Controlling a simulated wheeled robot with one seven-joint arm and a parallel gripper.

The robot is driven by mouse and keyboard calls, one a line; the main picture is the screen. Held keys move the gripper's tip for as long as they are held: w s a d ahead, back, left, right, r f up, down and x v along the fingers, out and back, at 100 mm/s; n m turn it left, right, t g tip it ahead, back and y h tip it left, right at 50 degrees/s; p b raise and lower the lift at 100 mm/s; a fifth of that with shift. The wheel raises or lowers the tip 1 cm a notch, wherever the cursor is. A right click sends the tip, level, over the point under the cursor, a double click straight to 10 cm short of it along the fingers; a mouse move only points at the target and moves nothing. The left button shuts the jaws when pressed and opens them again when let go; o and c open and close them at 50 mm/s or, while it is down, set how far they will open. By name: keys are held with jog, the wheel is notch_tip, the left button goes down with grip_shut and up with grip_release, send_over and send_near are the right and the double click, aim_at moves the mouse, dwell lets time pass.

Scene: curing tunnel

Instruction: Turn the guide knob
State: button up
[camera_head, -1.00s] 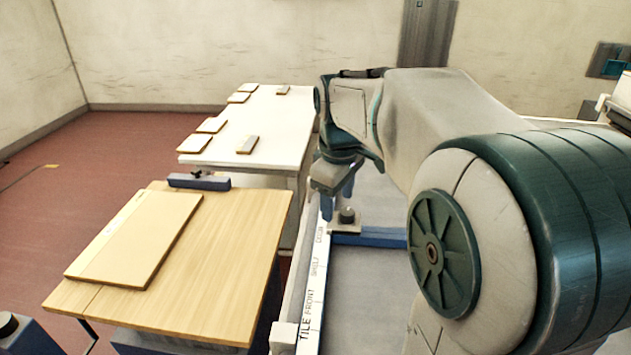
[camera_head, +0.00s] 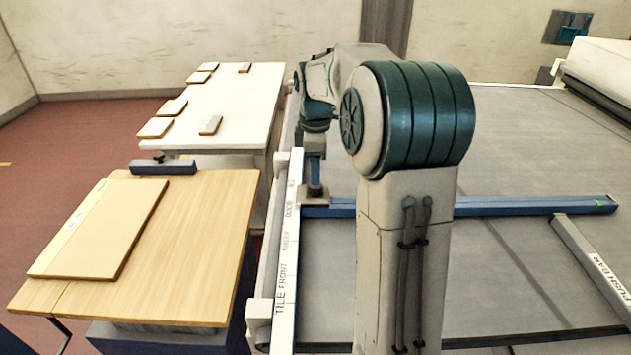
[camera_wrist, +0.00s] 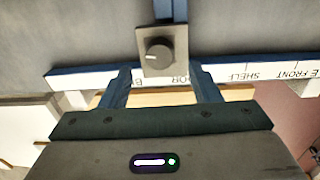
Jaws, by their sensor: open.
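The guide knob (camera_wrist: 158,55) is a dark round knob with a pale pointer mark, on a square grey plate (camera_wrist: 150,70). It sits at the near end of a blue guide bar (camera_head: 480,206), by the ruled white strip. My gripper (camera_wrist: 162,78) is open, with its two blue fingers to either side of the plate in the wrist picture and nothing between them. The knob lies just beyond the fingertips in that view. In the head view, my gripper (camera_head: 313,165) is over the knob (camera_head: 316,190), partly hiding it; contact cannot be told.
The white strip (camera_head: 288,240) marked "TILE FRONT" edges the grey bed. A push bar (camera_head: 595,262) lies at the right. A wooden table (camera_head: 195,245) with a board (camera_head: 105,230) and a white table (camera_head: 240,110) with several tiles stand at the left.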

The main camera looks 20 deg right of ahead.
aim_at(315, 188)
notch_tip(315, 188, down, 5)
jog(key=shift+w+r, duration=0.1)
jog(key=shift+w, duration=0.05)
jog(key=c, duration=1)
